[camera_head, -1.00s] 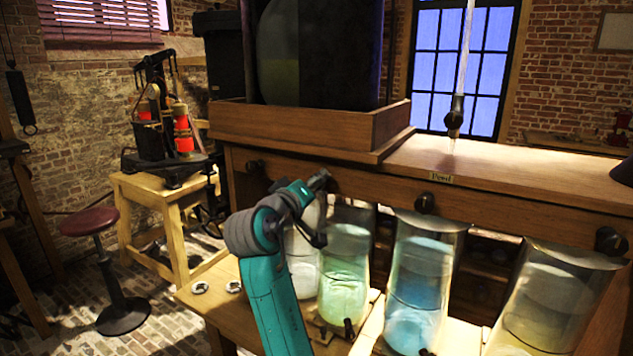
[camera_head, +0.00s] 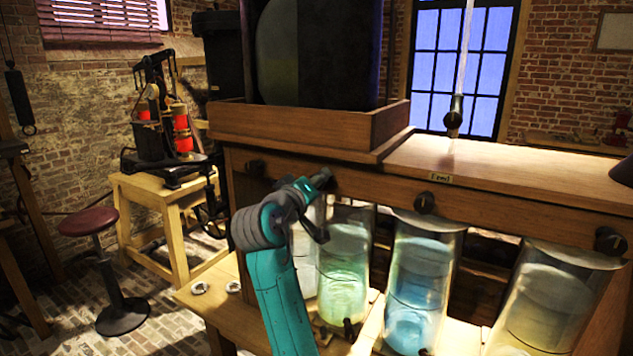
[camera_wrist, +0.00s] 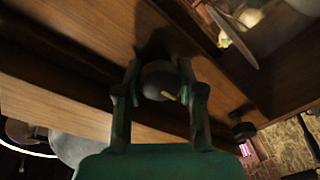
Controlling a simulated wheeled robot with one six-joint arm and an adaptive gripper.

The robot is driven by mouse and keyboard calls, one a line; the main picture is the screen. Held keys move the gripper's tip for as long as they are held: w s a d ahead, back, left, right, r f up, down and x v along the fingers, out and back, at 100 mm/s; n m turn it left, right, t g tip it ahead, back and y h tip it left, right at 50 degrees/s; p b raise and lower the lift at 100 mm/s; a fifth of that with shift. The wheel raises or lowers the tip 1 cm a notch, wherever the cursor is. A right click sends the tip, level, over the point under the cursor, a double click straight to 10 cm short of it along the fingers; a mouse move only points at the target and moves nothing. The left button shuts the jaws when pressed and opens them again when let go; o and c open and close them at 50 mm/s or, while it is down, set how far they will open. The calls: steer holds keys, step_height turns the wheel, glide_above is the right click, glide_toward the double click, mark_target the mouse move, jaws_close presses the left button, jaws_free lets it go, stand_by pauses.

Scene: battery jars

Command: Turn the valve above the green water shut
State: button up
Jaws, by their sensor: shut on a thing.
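The jar of green water (camera_head: 343,275) stands on the lower bench, left of the jar of blue water. My gripper (camera_head: 326,202) is at the front board of the wooden cabinet, just above and slightly left of the green jar. In the wrist view my gripper (camera_wrist: 163,78) is shut on a dark round valve knob (camera_wrist: 158,80) with a small yellowish mark, one finger on each side. The head view hides this knob behind my gripper.
Other dark knobs sit on the same board to the left (camera_head: 255,168) and right (camera_head: 424,203). A blue jar (camera_head: 415,285) and a yellowish jar (camera_head: 545,305) stand to the right. A pale jar (camera_head: 303,262) is partly hidden behind my arm.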

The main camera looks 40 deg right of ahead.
steer(key=m, duration=0.4)
steer(key=m+h, duration=0.1)
steer(key=m, duration=0.3)
steer(key=shift+m, duration=0.4)
steer(key=m, duration=0.5)
steer(key=shift+s+g, duration=0.1)
steer(key=shift+g, duration=0.2)
steer(key=shift+f+m+g+h, duration=0.1)
steer(key=shift+m+g+h, duration=0.25)
steer(key=shift+m, duration=2.15)
steer(key=o, duration=0.9)
